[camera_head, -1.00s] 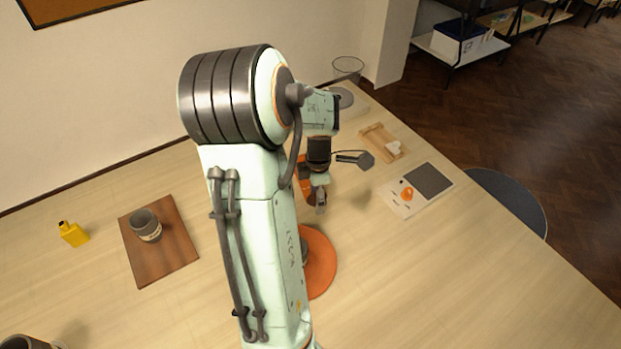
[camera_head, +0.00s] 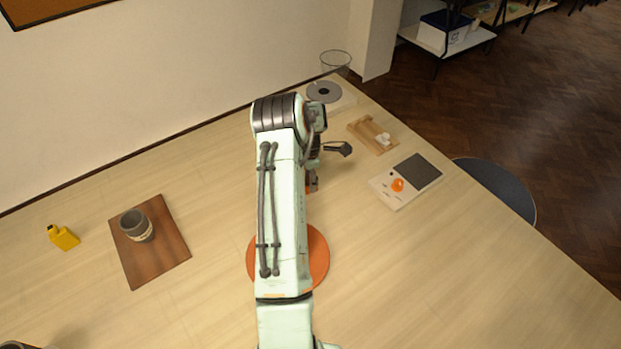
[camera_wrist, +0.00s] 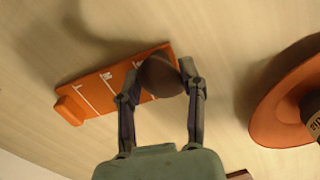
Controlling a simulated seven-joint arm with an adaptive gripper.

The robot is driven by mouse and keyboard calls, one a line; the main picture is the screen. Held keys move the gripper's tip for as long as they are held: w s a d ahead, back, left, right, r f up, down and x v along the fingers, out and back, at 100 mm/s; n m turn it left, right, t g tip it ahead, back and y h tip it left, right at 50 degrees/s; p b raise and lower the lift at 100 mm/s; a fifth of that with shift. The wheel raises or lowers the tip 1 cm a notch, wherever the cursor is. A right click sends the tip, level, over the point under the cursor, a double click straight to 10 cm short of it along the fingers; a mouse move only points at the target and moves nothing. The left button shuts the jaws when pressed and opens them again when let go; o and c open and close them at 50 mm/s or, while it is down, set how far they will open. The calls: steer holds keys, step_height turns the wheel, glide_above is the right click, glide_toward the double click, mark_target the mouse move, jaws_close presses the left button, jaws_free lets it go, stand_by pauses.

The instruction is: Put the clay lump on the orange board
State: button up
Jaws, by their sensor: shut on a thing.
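In the wrist view my gripper (camera_wrist: 161,82) is shut on a dark brown rounded clay lump (camera_wrist: 160,72), one finger on each side. The lump overlaps the right end of a rectangular orange board (camera_wrist: 105,90) with white marks and a raised block at its left end. I cannot tell whether the lump touches the board or hangs just above it. In the head view my arm hides the lump and most or all of this board.
A round orange disc (camera_head: 319,258) is partly behind my arm; a cup (camera_wrist: 314,108) stands on it. Left are a brown board (camera_head: 165,262) with a cup (camera_head: 136,226) and a yellow bottle (camera_head: 64,238). Right are a scale-like device (camera_head: 392,198) and a wooden tray (camera_head: 362,131).

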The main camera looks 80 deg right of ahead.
steer(key=shift+f, duration=0.2)
steer(key=o, duration=1.2)
step_height(320, 180, up, 12)
steer(key=shift+r, duration=0.2)
